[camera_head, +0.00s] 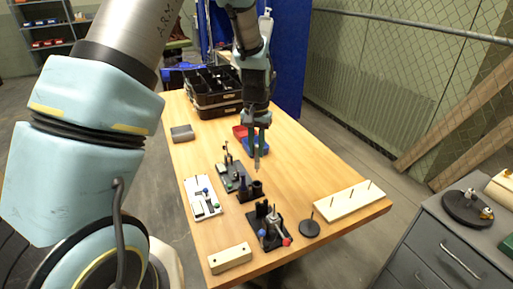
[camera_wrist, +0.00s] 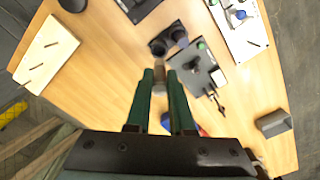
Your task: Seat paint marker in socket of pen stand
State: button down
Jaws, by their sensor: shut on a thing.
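My gripper (camera_head: 259,148) points down over the middle of the table and is shut on a slim grey paint marker (camera_head: 257,166), which hangs below the fingertips. In the wrist view my gripper (camera_wrist: 160,80) shows two green fingers with the grey marker (camera_wrist: 159,90) between them. The likely pen stand (camera_head: 248,195) is black with round sockets, below the marker in the head view. In the wrist view the pen stand (camera_wrist: 159,47) is just beyond the fingertips, its dark sockets open. The marker appears apart from it and above it.
A dark plate with fittings (camera_head: 232,172) sits close behind the stand. A white board (camera_head: 203,200), a black fixture (camera_head: 268,228), a round black base with a peg (camera_head: 309,229) and a pegged wooden block (camera_head: 350,200) surround it.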

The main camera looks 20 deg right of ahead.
aim_at(257, 169)
jog(key=shift+f+b, duration=1.45)
jog(key=shift+f, duration=0.55)
jog(key=shift+s+f, duration=0.1)
jog(key=shift+f, duration=0.45)
jog(key=shift+f+b, duration=0.3)
jog(key=shift+b, duration=0.1)
jog(key=shift+f, duration=0.5)
jog(key=shift+f+b, duration=0.25)
jog(key=shift+b, duration=0.15)
jog(key=shift+f, duration=0.15)
jog(key=shift+f+b, duration=0.35)
jog(key=shift+f, duration=0.45)
dwell(0.5)
